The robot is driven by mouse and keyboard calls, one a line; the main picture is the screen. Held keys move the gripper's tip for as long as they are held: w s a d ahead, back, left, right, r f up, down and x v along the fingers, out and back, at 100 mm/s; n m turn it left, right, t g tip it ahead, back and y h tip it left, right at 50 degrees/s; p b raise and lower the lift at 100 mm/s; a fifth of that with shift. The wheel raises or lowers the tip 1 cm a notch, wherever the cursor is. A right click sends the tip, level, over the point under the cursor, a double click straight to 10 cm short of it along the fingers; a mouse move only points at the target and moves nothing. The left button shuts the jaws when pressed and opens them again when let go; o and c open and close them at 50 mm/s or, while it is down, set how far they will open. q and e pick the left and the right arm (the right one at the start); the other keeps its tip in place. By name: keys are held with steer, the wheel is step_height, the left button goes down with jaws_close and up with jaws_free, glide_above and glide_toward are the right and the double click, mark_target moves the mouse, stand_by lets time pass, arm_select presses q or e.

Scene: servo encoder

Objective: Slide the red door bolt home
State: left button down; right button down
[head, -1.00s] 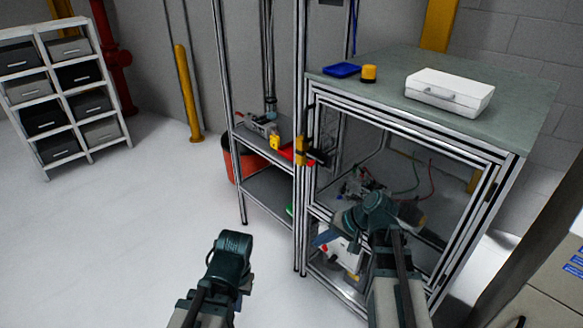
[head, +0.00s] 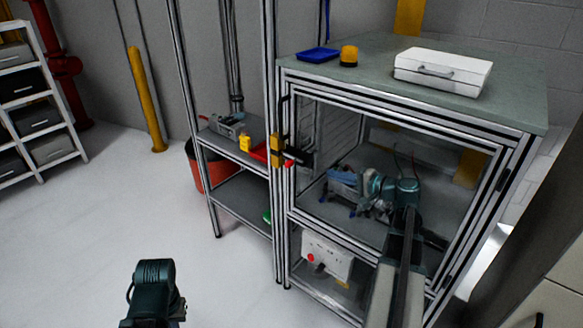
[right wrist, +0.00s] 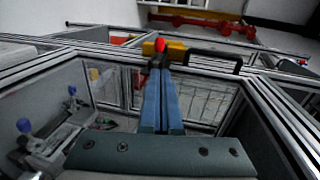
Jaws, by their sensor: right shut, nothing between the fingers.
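The red door bolt knob (head: 289,163) sits at the left edge of the glazed cabinet door, beside a yellow block (head: 277,149) and a black bar (head: 298,155). In the right wrist view the red knob (right wrist: 160,46) shows just beyond my fingertips, in front of the yellow block (right wrist: 177,51). My right gripper (head: 331,174) is shut and empty, its blue fingers pointing left toward the bolt. In the head view it looks apart from the knob; whether it touches cannot be told in the wrist view. Of my left arm only the dark teal wrist end shows (head: 152,286); its fingers are hidden.
A black door handle (right wrist: 213,62) is close to the right of the bolt. The cabinet top (head: 380,75) carries a white case (head: 443,72), a blue tray (head: 318,55) and a yellow-black cylinder (head: 348,56).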

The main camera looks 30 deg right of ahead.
steer(key=b, duration=0.3)
glide_toward(291, 162)
steer(key=x, duration=0.2)
steer(key=f+x, duration=0.1)
steer(key=x, duration=0.2)
steer(key=shift+w, duration=0.1)
steer(key=shift+w+a, duration=0.3)
steer(key=shift+w, duration=0.2)
steer(key=x, duration=0.3)
steer(key=shift+w+r, duration=0.1)
steer(key=shift+r, duration=0.25)
